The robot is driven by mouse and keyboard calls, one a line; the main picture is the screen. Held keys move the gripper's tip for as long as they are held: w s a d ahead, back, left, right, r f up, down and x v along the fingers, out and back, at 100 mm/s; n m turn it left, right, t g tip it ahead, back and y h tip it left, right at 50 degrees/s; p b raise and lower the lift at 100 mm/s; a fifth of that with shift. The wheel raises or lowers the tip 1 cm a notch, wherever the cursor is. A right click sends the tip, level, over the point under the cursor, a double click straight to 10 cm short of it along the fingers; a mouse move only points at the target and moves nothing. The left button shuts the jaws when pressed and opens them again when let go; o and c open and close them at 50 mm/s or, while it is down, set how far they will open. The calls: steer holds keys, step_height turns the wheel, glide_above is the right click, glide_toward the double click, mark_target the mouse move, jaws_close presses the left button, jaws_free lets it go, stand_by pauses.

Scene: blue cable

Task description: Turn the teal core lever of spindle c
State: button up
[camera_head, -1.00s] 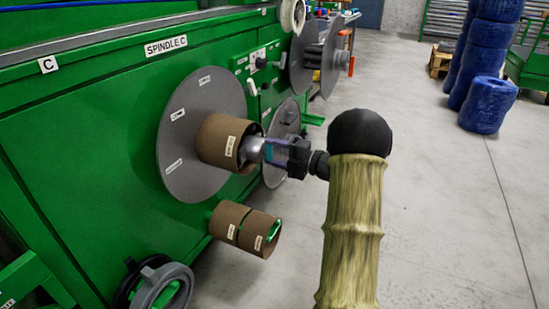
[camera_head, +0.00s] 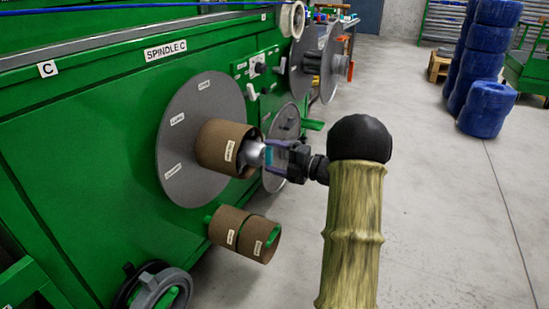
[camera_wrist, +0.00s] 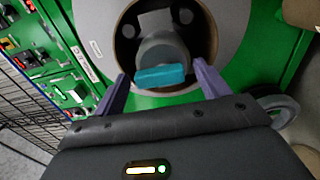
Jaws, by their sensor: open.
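Spindle C carries a grey disc (camera_head: 190,105) and a brown cardboard core (camera_head: 222,140) on the green machine's side. The spindle's grey end (camera_wrist: 158,48) sticks out of the core. The teal lever (camera_wrist: 160,76) lies across that end as a short bar, roughly level in the wrist view. My gripper (camera_wrist: 161,72) is open, with one purple finger on each side of the lever. Gaps show between the fingers and the lever, so it is not gripped. In the head view my gripper (camera_head: 274,158) is just in front of the core's mouth and partly hides the lever.
Two spare brown cores (camera_head: 243,233) sit on a green peg below. A handwheel (camera_head: 155,288) is at the lower left. Other grey discs (camera_head: 320,60) stand farther along the machine. The floor (camera_head: 440,220) to the right is clear; blue coils (camera_head: 487,105) are stacked beyond.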

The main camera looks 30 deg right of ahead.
steer(key=p+v, duration=0.6)
steer(key=v, duration=1.1)
steer(key=shift+s+d, duration=0.1)
steer(key=w+a+r+m+g+h+p, duration=0.1)
steer(key=w+a+r+m+h+p, duration=0.55)
steer(key=w+a+m+h, duration=0.6)
steer(key=s+a+m+g+p, duration=0.25)
steer(key=s+a+m, duration=0.2)
steer(key=s, duration=0.35)
steer(key=s+a+m+g+y+p, duration=0.1)
steer(key=s+a+m+g, duration=0.3)
steer(key=s+a, duration=0.3)
steer(key=s+a+m+g+p, duration=0.1)
steer(key=s+a+m+g, duration=0.35)
steer(key=s, duration=0.55)
step_height(320, 180, up, 38)
steer(key=p, duration=3.8)
steer(key=shift+s, duration=0.2)
